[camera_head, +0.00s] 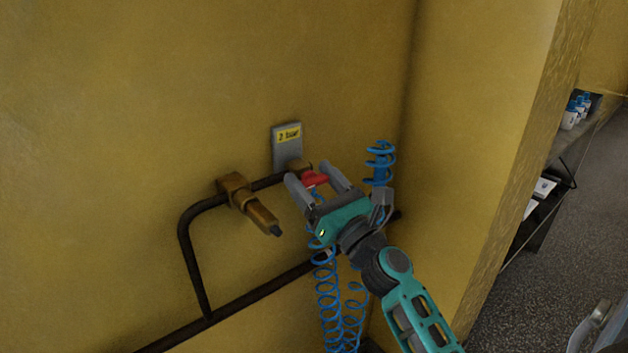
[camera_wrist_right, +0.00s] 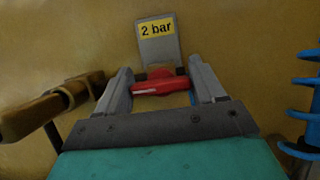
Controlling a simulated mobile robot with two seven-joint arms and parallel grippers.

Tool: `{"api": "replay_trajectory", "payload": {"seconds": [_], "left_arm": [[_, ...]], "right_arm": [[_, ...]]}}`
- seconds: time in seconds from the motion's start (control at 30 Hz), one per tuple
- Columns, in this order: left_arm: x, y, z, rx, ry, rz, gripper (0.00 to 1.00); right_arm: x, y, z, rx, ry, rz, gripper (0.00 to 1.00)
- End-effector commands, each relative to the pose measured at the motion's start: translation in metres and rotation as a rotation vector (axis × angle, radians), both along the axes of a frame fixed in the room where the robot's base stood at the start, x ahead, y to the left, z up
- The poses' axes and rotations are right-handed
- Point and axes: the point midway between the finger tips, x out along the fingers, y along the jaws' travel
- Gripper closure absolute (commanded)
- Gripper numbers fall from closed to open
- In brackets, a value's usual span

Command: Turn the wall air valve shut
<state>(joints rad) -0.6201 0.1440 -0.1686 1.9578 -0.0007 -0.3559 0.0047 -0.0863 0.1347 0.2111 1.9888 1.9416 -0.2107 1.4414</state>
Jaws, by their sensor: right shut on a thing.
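The air valve has a red handle (camera_head: 314,180) on a brass body (camera_head: 299,167) fixed to the dark pipe on the yellow wall. My right gripper (camera_head: 314,181) is at the valve, with one finger on each side of the red handle. In the right wrist view the handle (camera_wrist_right: 153,87) lies roughly crosswise between the two fingers (camera_wrist_right: 158,88), and the gripper is shut on it. Part of the valve body is hidden behind the handle.
A grey plate with a yellow "2 bar" label (camera_wrist_right: 156,29) is just above the valve. A brass fitting (camera_head: 248,203) sticks out at left on the dark pipe (camera_head: 190,250). Blue coiled hose (camera_head: 379,165) hangs close beside my right gripper. A wall corner and shelf are at right.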

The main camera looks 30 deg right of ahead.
Motion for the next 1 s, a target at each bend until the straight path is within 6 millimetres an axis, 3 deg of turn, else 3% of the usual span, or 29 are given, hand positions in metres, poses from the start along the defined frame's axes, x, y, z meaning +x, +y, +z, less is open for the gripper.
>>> {"api": "replay_trajectory", "payload": {"seconds": [0.2,0.57,1.0], "left_arm": [[0.000,-0.001,0.001,-0.001,-0.001,-0.001,0.57],[0.000,-0.003,-0.003,-0.004,0.001,-0.004,0.57],[0.003,-0.008,-0.012,-0.016,0.005,-0.012,0.57]], "right_arm": [[0.000,0.000,0.000,0.000,0.000,0.000,0.62],[0.000,0.000,-0.001,-0.077,-0.006,0.001,0.62],[0.000,0.001,-0.002,-0.437,-0.034,0.002,0.65]]}}
